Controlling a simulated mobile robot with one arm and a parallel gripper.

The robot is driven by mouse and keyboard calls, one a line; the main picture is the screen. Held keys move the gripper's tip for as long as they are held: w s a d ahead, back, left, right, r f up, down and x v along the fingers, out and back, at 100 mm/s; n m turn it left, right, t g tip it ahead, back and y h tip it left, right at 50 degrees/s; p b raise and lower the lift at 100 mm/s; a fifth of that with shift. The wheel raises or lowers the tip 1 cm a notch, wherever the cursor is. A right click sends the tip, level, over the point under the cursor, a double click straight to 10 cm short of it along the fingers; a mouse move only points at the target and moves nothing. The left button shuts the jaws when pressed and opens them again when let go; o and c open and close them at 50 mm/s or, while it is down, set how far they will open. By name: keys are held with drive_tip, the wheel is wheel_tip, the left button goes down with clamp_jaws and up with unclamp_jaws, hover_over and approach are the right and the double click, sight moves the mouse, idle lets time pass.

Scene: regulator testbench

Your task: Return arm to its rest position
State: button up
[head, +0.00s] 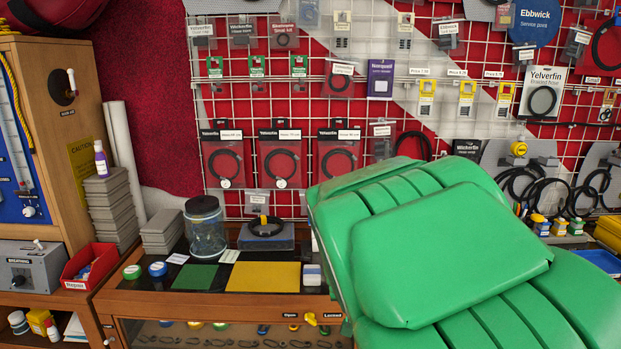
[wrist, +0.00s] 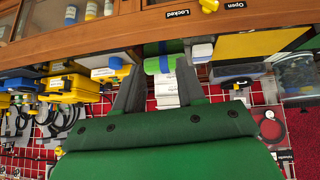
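My arm, covered in green padding, fills the lower right of the head view and hides part of the counter and wall there. My gripper (wrist: 159,68) is hidden behind the padding in the head view. In the wrist view, which looks upside down, its two grey fingers stand apart with a gap between them. A green and blue roll (wrist: 158,66) shows in line with that gap, seemingly on the counter beyond. I see nothing clearly gripped.
A wire grid wall with hanging packages (head: 280,157) stands behind. A wooden cabinet (head: 60,120) is at left.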

drive_tip(key=s+a+r+g+y, duration=0.2)
drive_tip(key=s+a+r+y, duration=0.2)
drive_tip(key=s+r, duration=1.1)
drive_tip(key=s+d+f+g+h, duration=0.1)
drive_tip(key=s+d+f+g, duration=0.1)
drive_tip(key=s, duration=0.6)
drive_tip(key=s+d+f+g+h, duration=0.1)
drive_tip(key=s+d+f+g, duration=0.2)
drive_tip(key=s, duration=0.5)
drive_tip(key=s+d+f+g+h, duration=0.1)
drive_tip(key=s+d+f, duration=0.3)
drive_tip(key=s, duration=0.4)
drive_tip(key=shift+s+d+f+g, duration=0.25)
drive_tip(key=shift+s+g, duration=0.1)
drive_tip(key=shift+g, duration=0.35)
drive_tip(key=shift+w, duration=0.1)
